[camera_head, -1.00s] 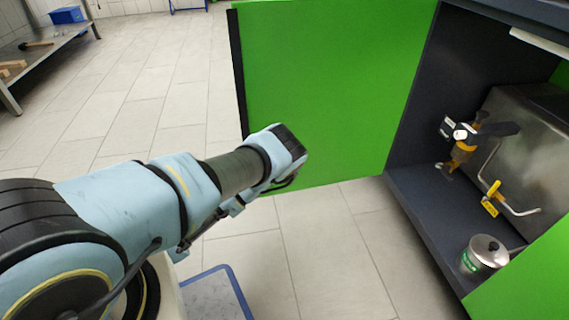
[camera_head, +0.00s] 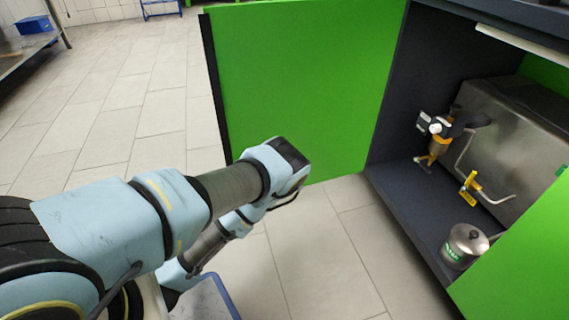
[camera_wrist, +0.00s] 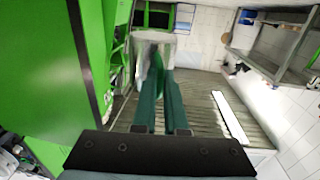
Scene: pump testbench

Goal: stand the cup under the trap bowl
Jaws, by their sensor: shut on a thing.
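A pale, see-through cup (camera_wrist: 155,38) is at the fingertips of my gripper (camera_wrist: 158,75) in the wrist view. My gripper's two green fingers are shut on it. Its rim shows as a whitish band, and its lower part is blurred. What is probably the trap bowl (camera_head: 438,147) is the amber part under a black and grey fitting inside the open cabinet in the head view. My gripper and the cup are hidden in the head view, and my arm is outside the cabinet, left of it.
The green cabinet door (camera_head: 300,90) stands open between my arm and the cabinet. The dark cabinet floor (camera_head: 410,195) holds a lidded metal pot (camera_head: 465,243). A yellow-handled valve (camera_head: 470,183) is on a pipe by a steel tank (camera_head: 515,135). The tiled floor (camera_head: 320,250) is clear.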

